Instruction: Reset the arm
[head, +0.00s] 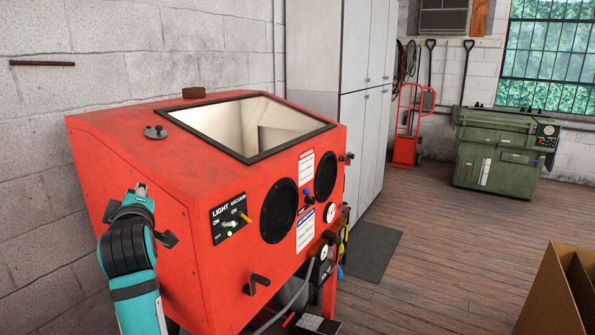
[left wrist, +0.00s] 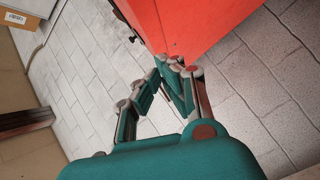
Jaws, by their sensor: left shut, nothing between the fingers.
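My left arm (head: 134,250) comes in at the lower left of the head view, beside the left end of the red blasting cabinet (head: 190,240). My right gripper is in neither view.
The cabinet front has a switch panel (head: 231,218) and two black round ports. A grey locker (head: 365,140) stands behind it. A cardboard box (head: 555,295) is at the lower right. Wooden floor (head: 450,235) lies open between the cabinet and a green machine (head: 500,155).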

